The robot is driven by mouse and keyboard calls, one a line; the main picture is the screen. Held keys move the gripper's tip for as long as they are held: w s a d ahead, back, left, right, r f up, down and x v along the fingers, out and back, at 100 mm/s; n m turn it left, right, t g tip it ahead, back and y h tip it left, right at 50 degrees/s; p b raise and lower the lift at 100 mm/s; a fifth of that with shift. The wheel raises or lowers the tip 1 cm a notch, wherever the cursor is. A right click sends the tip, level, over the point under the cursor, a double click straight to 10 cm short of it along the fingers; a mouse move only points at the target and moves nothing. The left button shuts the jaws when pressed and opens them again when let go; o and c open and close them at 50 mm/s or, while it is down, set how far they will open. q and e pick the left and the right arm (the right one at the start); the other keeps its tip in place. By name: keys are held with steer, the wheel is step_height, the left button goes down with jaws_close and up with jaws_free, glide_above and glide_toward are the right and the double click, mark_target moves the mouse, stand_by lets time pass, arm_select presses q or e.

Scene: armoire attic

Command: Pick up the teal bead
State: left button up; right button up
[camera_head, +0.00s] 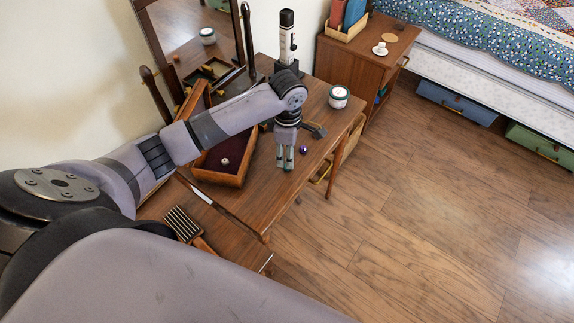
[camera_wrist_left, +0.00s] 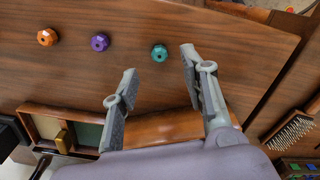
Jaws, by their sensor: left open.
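The teal bead (camera_wrist_left: 159,52) lies on the wooden dresser top in the left wrist view. It appears between the fingertips of my left gripper (camera_wrist_left: 158,62), which is open and empty. The height gap between the fingertips and the bead is hard to judge. In the head view my left gripper (camera_head: 286,160) points down over the dresser top near its front edge, and I cannot make out the teal bead there. My right gripper is not in view.
A purple bead (camera_wrist_left: 100,42) and an orange bead (camera_wrist_left: 47,37) lie left of the teal one. An open wooden box (camera_head: 236,180) stands beside the gripper with a small bead (camera_head: 224,161) inside. A jar (camera_head: 339,97) and hairbrush (camera_head: 183,225) are on the furniture.

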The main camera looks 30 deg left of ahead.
arm_select(q)
steer(key=shift+f, duration=0.25)
steer(key=shift+d+f, duration=0.1)
steer(key=shift+f, duration=0.1)
step_height(320, 180, down, 4)
steer(key=shift+r, duration=0.1)
steer(key=shift+w+f, duration=0.1)
steer(key=shift+f, duration=0.4)
steer(key=shift+c, duration=1.2)
steer(key=c, duration=0.6)
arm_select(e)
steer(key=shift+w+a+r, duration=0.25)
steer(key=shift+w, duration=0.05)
